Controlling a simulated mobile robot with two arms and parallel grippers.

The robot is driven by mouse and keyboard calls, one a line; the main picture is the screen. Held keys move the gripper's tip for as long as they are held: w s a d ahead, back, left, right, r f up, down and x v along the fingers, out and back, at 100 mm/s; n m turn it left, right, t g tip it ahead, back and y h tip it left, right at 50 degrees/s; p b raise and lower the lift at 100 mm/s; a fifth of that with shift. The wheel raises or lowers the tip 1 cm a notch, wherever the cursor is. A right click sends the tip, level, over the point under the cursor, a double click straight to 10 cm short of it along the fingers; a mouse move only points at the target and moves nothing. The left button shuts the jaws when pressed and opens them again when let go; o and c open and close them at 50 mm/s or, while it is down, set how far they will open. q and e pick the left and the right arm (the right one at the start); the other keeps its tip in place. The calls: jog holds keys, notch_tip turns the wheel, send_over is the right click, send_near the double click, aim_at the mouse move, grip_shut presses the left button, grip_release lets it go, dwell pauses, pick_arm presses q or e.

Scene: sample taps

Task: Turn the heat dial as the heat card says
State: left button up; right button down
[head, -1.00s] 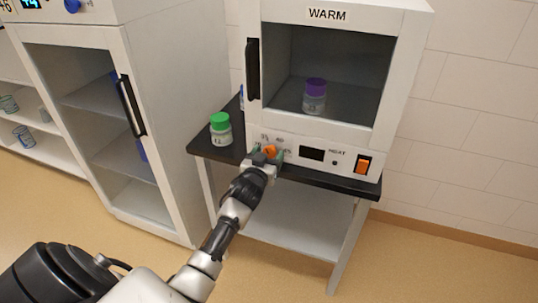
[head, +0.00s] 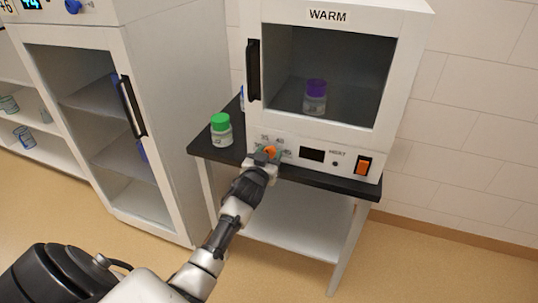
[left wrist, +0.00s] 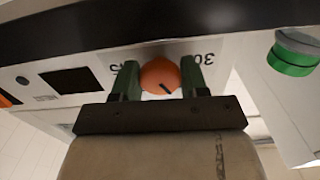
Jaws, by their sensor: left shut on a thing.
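The orange heat dial (head: 270,152) is on the front panel of the WARM cabinet (head: 276,133), among printed numbers such as 35 and 40. My left gripper (head: 267,156) is shut on the dial. In the left wrist view, the dial (left wrist: 160,75) sits between the two green fingers of the left gripper (left wrist: 161,80). Its black pointer mark slants to the lower right there, and an upside-down 30 is printed to the right of the dial. I cannot make out a heat card. My right gripper is not in view.
A dark display (head: 312,155) and an orange switch (head: 362,166) are right of the dial. A green-capped jar (head: 221,130) stands on the black tabletop (head: 203,148) to the left. A purple-capped jar (head: 315,97) is inside the cabinet. A tall fridge-like cabinet (head: 178,100) is at left.

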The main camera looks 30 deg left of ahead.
pick_arm(q)
jog(key=m, duration=0.2)
jog(key=shift+m+p, duration=0.35)
jog(key=shift+m, duration=0.05)
jog(key=m, duration=0.3)
jog(key=shift+m, duration=0.3)
jog(key=m, duration=0.3)
jog(key=shift+m, duration=0.3)
jog(key=m, duration=0.3)
jog(key=shift+a+m, duration=0.1)
jog(key=shift+m, duration=0.2)
jog(key=m, duration=0.5)
jog(key=m+p, duration=0.1)
jog(key=m, duration=0.3)
jog(key=shift+m, duration=0.6)
jog(key=o, duration=0.9)
jog(key=shift+r, duration=0.1)
